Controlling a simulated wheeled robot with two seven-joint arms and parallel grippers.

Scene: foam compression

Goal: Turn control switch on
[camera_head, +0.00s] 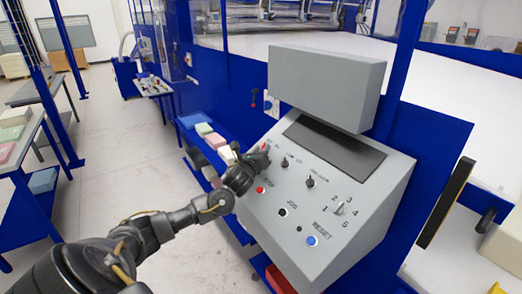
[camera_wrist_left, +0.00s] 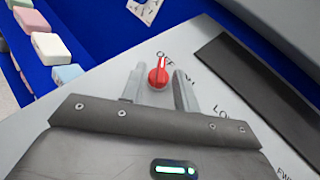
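The red control switch (camera_wrist_left: 158,73) is a round knob on the sloping grey control panel (camera_head: 258,212). In the wrist view its raised grip points roughly up in the picture, and the lettering around it is partly covered. My left gripper (camera_head: 257,160) is at the panel's upper left corner in the head view. In the wrist view the left gripper's two fingers (camera_wrist_left: 158,90) are apart, one on each side of the red knob. I cannot tell whether either finger touches it. My right gripper is not in view.
Several black selector knobs (camera_head: 310,182), a red stop button (camera_head: 261,190) and a blue reset button (camera_head: 312,240) are on the same panel. A dark screen (camera_head: 335,146) and a grey box (camera_head: 325,82) stand above. Foam blocks (camera_head: 215,141) lie on a blue shelf behind.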

